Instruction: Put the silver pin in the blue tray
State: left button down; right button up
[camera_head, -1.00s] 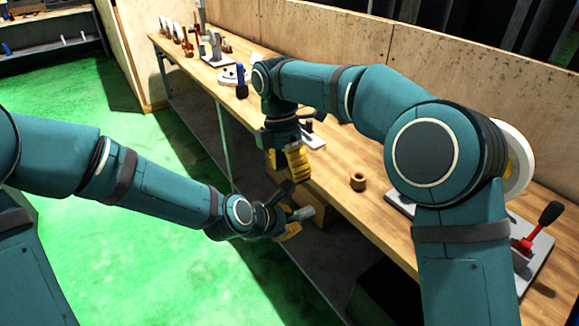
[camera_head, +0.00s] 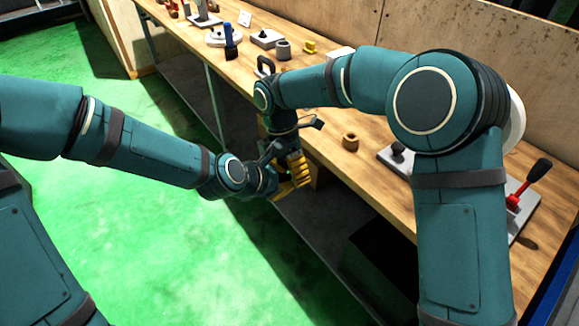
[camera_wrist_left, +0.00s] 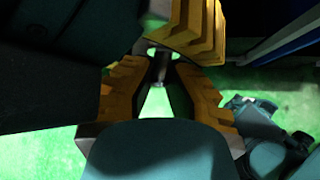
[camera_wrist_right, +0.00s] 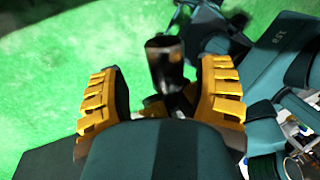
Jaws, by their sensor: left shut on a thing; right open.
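The pin shows dark in shadow in the right wrist view (camera_wrist_right: 165,62), standing between the two yellow fingers of my open right gripper (camera_wrist_right: 160,75). My left gripper (camera_wrist_left: 160,82) is shut on the pin, whose end shows between its fingertips in the left wrist view (camera_wrist_left: 158,66). In the head view the left gripper (camera_head: 280,187) and the right gripper (camera_head: 298,168) meet in front of the bench edge, and they hide the pin. I cannot make out the blue tray for certain in any view.
The wooden bench (camera_head: 385,195) runs along the wall. On it stand a brown bushing (camera_head: 350,142), a grey cylinder (camera_head: 283,49), a blue-handled tool (camera_head: 230,40) and a red lever with a black knob (camera_head: 527,185). Open green floor (camera_head: 190,260) lies at left.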

pick_arm(q)
jog(key=shift+d, duration=0.1)
pick_arm(e)
grip_shut()
pick_arm(q)
jog(key=c, duration=1.1)
grip_release()
jog(key=shift+c, duration=0.2)
pick_arm(e)
jog(key=shift+a, duration=0.1)
pick_arm(q)
jog(key=shift+o, duration=0.4)
jog(key=shift+r, duration=0.1)
jog(key=shift+w, duration=0.15)
pick_arm(e)
jog(key=shift+s+a, duration=0.1)
jog(key=shift+s, duration=0.05)
